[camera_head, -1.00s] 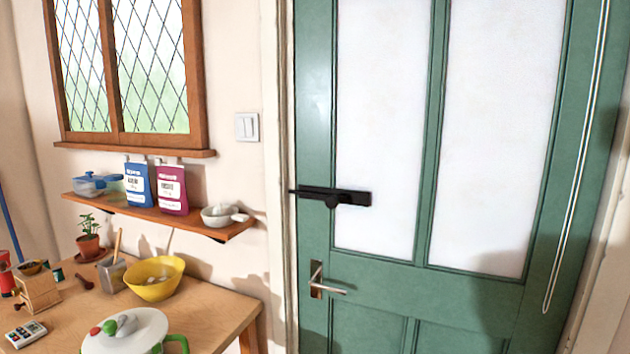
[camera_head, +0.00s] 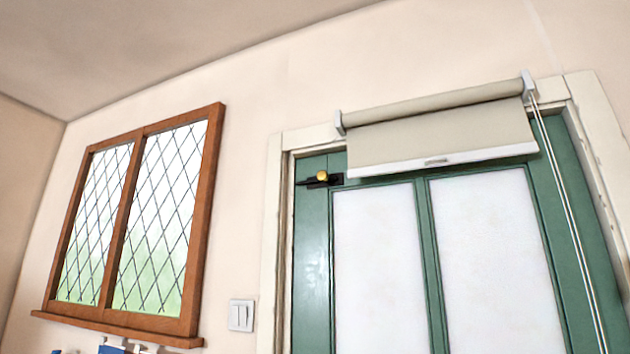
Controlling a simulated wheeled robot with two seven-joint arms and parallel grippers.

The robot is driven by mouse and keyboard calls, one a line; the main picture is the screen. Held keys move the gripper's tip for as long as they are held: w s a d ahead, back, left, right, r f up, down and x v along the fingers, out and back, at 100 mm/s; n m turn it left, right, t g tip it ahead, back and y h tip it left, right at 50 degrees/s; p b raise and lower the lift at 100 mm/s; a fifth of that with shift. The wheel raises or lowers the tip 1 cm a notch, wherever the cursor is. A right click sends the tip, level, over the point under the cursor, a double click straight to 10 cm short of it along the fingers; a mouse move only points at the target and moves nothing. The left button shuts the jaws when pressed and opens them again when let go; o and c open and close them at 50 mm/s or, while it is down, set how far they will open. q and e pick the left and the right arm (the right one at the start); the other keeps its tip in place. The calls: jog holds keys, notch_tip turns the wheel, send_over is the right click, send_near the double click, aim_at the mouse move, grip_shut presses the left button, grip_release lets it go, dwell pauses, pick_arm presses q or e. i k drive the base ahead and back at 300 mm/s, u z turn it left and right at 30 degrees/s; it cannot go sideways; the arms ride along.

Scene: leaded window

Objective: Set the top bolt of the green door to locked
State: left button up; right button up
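The green door (camera_head: 312,250) stands at the right in the head view, within a cream frame, and looks shut. Its top bolt (camera_head: 323,180) is near the upper left corner of the door. It is a black bolt with a round brass-coloured knob (camera_head: 321,175). The bolt's left end reaches toward the door frame (camera_head: 273,230); I cannot tell whether it enters the frame. Neither of my grippers is in view.
A partly lowered beige roller blind (camera_head: 440,135) hangs over the door top, just right of the bolt. Its cord (camera_head: 568,215) hangs at the right. A leaded window (camera_head: 160,220) and a light switch (camera_head: 241,315) are to the left.

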aim_at(323, 179)
jog(key=u, duration=0.6)
jog(key=i, duration=0.45)
jog(key=u, duration=0.45)
